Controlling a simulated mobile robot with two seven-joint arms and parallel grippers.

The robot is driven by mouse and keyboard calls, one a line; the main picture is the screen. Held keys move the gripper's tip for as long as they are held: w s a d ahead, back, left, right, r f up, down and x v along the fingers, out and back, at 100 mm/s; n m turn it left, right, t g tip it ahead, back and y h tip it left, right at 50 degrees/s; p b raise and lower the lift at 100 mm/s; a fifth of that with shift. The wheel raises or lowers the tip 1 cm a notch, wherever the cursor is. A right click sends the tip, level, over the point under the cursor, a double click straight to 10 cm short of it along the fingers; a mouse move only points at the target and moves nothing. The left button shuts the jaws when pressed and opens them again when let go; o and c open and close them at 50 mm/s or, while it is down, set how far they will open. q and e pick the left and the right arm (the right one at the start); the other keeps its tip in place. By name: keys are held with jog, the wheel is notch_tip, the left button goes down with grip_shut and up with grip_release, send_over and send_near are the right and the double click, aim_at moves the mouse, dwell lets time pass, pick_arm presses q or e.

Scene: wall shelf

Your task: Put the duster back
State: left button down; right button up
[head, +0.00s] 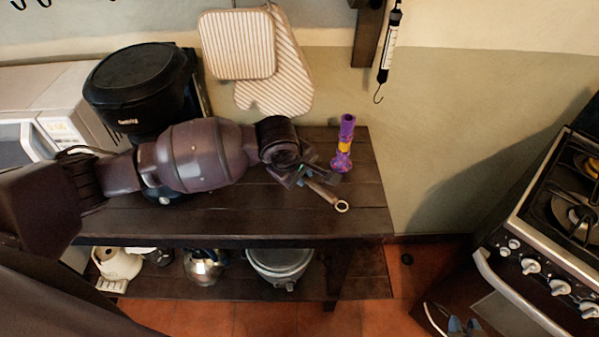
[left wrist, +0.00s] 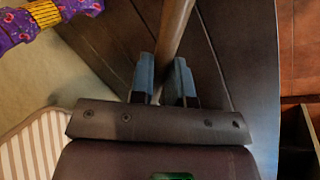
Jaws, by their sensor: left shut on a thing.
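My left gripper (head: 312,181) is over the right part of the dark wooden shelf top. It is shut on the thin brown handle of what looks like the duster (head: 341,205). The handle's ring end points toward the front right, and its other end is hidden by my gripper in the head view. In the left wrist view the handle (left wrist: 176,25) runs between the two blue-grey fingers (left wrist: 162,83). What seems to be my right gripper (head: 465,326) shows only its bluish tips at the bottom edge, near the stove.
A purple vase-like object with a yellow band (head: 345,143) stands close behind my left gripper. A black appliance (head: 140,80) stands at the left. Striped oven mitts (head: 237,45) and a hanging scale (head: 390,45) hang on the wall. A stove (head: 535,230) is at the right.

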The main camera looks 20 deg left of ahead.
pick_arm(q)
jog(key=w, duration=0.2)
jog(key=w+a+f, duration=0.1)
jog(key=w, duration=0.1)
jog(key=w+f, duration=0.1)
jog(key=w, duration=0.1)
jog(key=shift+a, duration=0.35)
jog(key=shift+f, duration=0.95)
notch_tip(320, 180, down, 2)
jog(key=shift+s+f+b, duration=0.1)
jog(key=shift+f+b, duration=0.1)
jog(key=shift+b, duration=0.15)
jog(key=shift+w+f, duration=0.2)
jog(key=shift+f, duration=0.15)
pick_arm(e)
jog(key=shift+s+f, duration=0.25)
jog(key=shift+f, duration=0.35)
pick_arm(q)
jog(key=shift+f, duration=0.1)
pick_arm(e)
jog(key=shift+w+r, duration=0.2)
jog(key=shift+w, duration=0.05)
pick_arm(q)
jog(key=c, duration=1.4)
grip_release()
